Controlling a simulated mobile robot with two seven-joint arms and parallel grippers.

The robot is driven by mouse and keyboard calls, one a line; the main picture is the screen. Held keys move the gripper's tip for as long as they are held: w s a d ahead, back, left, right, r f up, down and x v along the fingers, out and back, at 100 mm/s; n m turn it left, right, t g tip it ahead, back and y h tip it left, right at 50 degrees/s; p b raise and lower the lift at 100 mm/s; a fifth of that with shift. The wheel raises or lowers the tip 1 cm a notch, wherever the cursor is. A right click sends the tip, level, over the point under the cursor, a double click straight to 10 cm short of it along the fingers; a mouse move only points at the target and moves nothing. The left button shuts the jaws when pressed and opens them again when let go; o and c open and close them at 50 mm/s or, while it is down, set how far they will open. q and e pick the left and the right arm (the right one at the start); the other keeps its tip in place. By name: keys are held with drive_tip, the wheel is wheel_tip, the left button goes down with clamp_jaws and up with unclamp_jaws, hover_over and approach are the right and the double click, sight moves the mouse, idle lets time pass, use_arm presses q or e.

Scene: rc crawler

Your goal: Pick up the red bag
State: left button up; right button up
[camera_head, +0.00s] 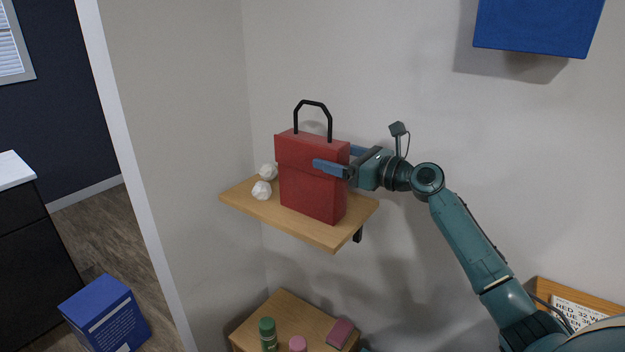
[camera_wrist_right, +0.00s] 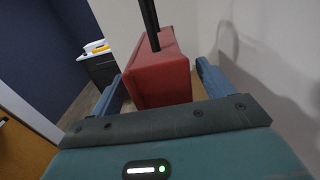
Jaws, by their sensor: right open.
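The red bag (camera_head: 313,180) stands upright on a wooden wall shelf (camera_head: 325,236), with its black handle (camera_head: 313,105) raised above it. My right gripper (camera_head: 341,160) is open at the bag's right end. One blue finger lies across the bag's front side and the other shows behind its right end. In the right wrist view the red bag (camera_wrist_right: 160,75) is between the two open fingers (camera_wrist_right: 160,85). I cannot tell whether the fingers touch it. My left gripper is not in view.
Two crumpled white balls (camera_head: 264,181) lie on the shelf left of the bag. Below is a wooden surface (camera_head: 283,310) with a green bottle (camera_head: 268,334) and pink items. A blue box (camera_head: 105,314) stands on the floor at left; another blue box (camera_head: 538,25) is high at right.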

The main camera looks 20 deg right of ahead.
drive_tip(key=shift+b+x, duration=0.6)
drive_tip(key=shift+x, duration=1.3)
drive_tip(key=shift+d, duration=0.15)
drive_tip(key=shift+c, duration=0.3)
drive_tip(key=shift+r, duration=0.15)
drive_tip(key=c, duration=1.5)
